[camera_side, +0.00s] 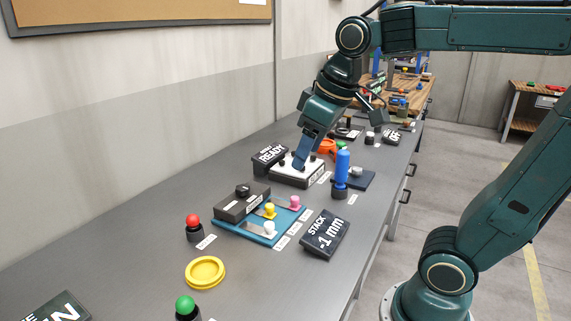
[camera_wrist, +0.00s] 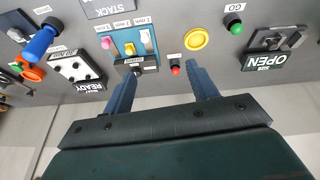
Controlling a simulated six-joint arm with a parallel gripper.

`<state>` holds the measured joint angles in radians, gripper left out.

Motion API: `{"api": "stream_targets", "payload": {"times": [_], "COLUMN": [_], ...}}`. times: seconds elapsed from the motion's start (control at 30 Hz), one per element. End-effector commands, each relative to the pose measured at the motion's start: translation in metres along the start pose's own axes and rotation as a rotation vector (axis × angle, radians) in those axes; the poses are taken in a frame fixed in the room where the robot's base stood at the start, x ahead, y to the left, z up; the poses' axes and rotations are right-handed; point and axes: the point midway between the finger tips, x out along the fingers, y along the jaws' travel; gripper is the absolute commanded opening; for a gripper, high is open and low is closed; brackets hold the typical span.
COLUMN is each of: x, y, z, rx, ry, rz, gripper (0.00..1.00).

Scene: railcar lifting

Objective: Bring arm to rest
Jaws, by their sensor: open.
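My teal arm reaches over the grey bench. My gripper (camera_side: 303,160) points down and shows against the white-topped box (camera_side: 298,171) in the side view; I cannot tell the gap between them. In the wrist view, my gripper (camera_wrist: 161,72) has its two blue fingers spread wide with nothing held between them. The red knob (camera_wrist: 176,68) shows beyond the gap, on the bench. The white-topped box (camera_wrist: 76,68) lies to the left of the fingers there.
A blue tray (camera_side: 240,232) with yellow, white and pink knobs, a black STACK sign (camera_side: 319,236), a READY sign (camera_side: 269,157), a blue upright handle (camera_side: 342,168) and a yellow ring (camera_side: 205,272) stand on the bench. The wall runs along the left.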

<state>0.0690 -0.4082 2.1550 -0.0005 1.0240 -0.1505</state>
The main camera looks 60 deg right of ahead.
Motion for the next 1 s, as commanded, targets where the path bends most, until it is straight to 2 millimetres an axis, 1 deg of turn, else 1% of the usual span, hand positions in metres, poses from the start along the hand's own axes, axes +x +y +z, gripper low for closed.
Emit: {"api": "stream_targets", "payload": {"times": [0.03, 0.2, 0.3, 0.43, 0.5, 0.63, 1.0], "x": [-0.001, 0.002, 0.006, 0.011, 0.013, 0.015, 0.016], "y": [-0.004, -0.015, -0.020, -0.025, -0.026, -0.027, -0.027], "z": [0.012, 0.048, 0.067, 0.086, 0.092, 0.098, 0.098], "rx": [0.007, 0.039, 0.056, 0.075, 0.081, 0.088, 0.088], "ry": [0.015, 0.061, 0.084, 0.106, 0.115, 0.123, 0.123], "rz": [-0.001, -0.006, -0.011, -0.016, -0.017, -0.019, -0.020], "gripper": [0.58, 0.58, 0.58, 0.58, 0.58, 0.58, 0.58]}}
